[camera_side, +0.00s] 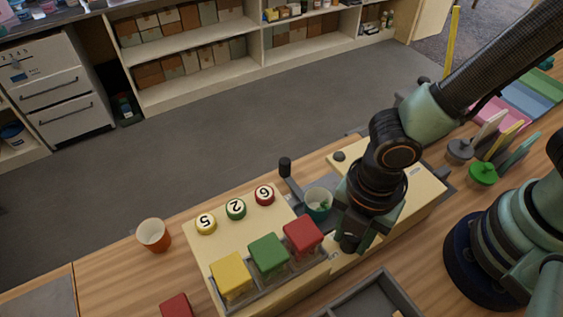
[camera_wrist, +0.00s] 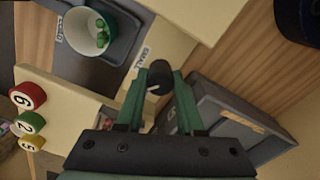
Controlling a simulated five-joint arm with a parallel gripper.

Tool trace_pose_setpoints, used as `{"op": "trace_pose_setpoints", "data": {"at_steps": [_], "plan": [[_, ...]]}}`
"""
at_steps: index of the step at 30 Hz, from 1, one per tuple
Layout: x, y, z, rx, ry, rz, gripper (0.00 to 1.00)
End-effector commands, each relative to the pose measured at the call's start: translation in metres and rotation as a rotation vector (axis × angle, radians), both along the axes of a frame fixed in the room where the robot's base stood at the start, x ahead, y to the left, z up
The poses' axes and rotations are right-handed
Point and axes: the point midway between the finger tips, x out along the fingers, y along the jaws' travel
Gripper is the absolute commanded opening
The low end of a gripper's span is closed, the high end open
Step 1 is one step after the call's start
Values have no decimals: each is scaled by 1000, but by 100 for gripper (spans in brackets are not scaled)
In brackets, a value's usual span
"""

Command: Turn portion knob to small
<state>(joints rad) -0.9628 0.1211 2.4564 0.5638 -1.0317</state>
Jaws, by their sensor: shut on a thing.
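The portion knob (camera_wrist: 160,76) is a dark round knob with a white pointer mark, on the cream machine front in the wrist view. A printed label reading SMALL (camera_wrist: 143,58) is beside it, to its upper left. The pointer mark lies toward the lower left of the knob. My gripper (camera_wrist: 160,85) is shut on the knob, with one green finger on each side. In the side view my gripper (camera_side: 349,240) is low at the machine's front edge, and the arm hides the knob's details.
A cup with green sweets (camera_side: 318,203) stands in the machine's grey bay. Red, green and yellow numbered buttons (camera_side: 235,209) and yellow, green and red blocks (camera_side: 268,252) are on the left. A grey tray (camera_side: 372,300) lies in front. An orange cup (camera_side: 154,235) stands far left.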

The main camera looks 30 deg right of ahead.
Motion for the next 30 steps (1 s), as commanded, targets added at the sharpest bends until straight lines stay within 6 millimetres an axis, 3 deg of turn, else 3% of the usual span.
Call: {"op": "trace_pose_setpoints", "data": {"at_steps": [18,30], "plan": [[1,0,1,-1,1,-573,0],[2,0,1,-1,1,-819,0]]}}
